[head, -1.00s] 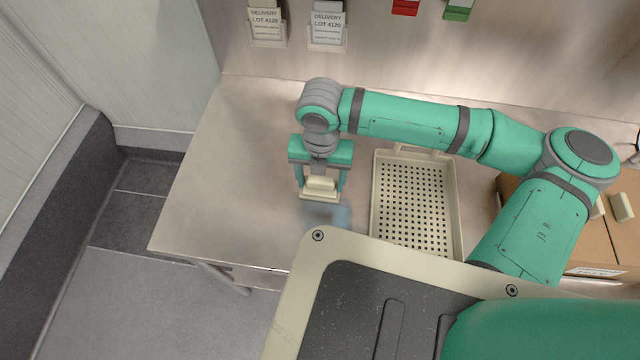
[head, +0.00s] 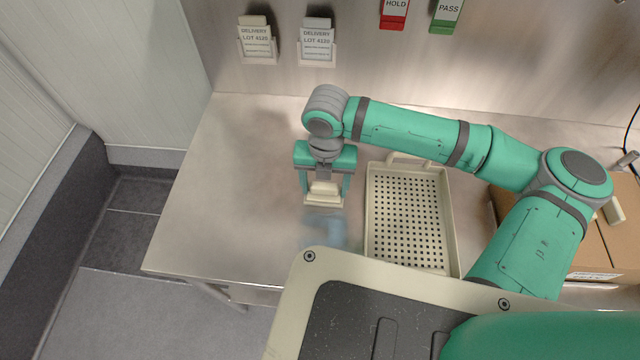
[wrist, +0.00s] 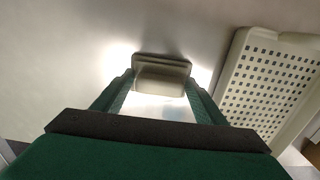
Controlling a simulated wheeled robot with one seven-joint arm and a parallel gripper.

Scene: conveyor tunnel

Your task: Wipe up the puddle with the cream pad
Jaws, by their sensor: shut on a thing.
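My gripper (head: 324,194) is shut on the cream pad (head: 323,197), a small block with a wider base. In the wrist view the pad (wrist: 161,75) sits between the fingertips of my gripper (wrist: 160,82). The puddle (head: 325,232) is a faint bluish patch on the steel table, just in front of the pad in the head view. The pad is at or near the puddle's far edge. I cannot tell whether the pad touches the table. Part of the puddle may be hidden by the pad and my own body.
A cream perforated tray (head: 452,215) lies close to the right of the puddle. Cardboard boxes (head: 590,240) stand farther right. Delivery card holders (head: 257,50) and the red and green cards hang on the back wall. The table (head: 220,190) is clear to the left.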

